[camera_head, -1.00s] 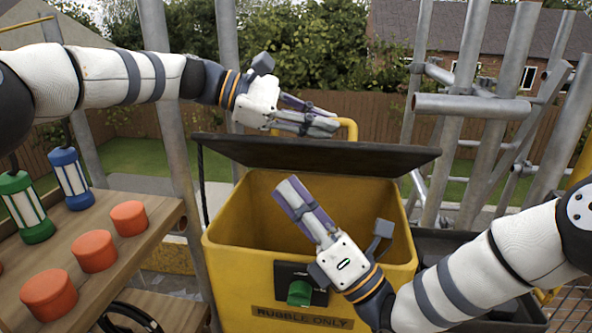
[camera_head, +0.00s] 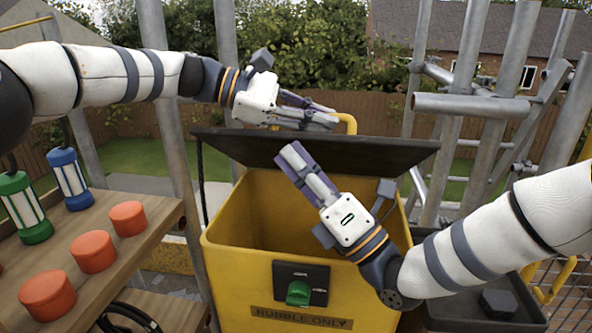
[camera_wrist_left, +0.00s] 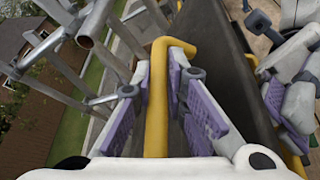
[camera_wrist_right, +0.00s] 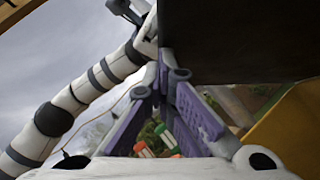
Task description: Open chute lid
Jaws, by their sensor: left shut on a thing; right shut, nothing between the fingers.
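The yellow chute (camera_head: 235,290) stands in the middle, marked "RUBBLE ONLY". Its dark lid (camera_head: 385,155) is raised and tilted over the opening, and the yellow inside shows below it. My left gripper (camera_head: 333,118) is shut on the lid's yellow handle (camera_head: 351,124); the bar between the fingers shows in the left wrist view (camera_wrist_left: 157,105). My right gripper (camera_head: 290,156) is shut and empty, its fingers pointing up at the lid's underside; I cannot tell whether they touch it.
Scaffold tubes (camera_head: 470,107) stand behind on the right. A dark tray (camera_head: 460,315) lies at lower right beside the chute.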

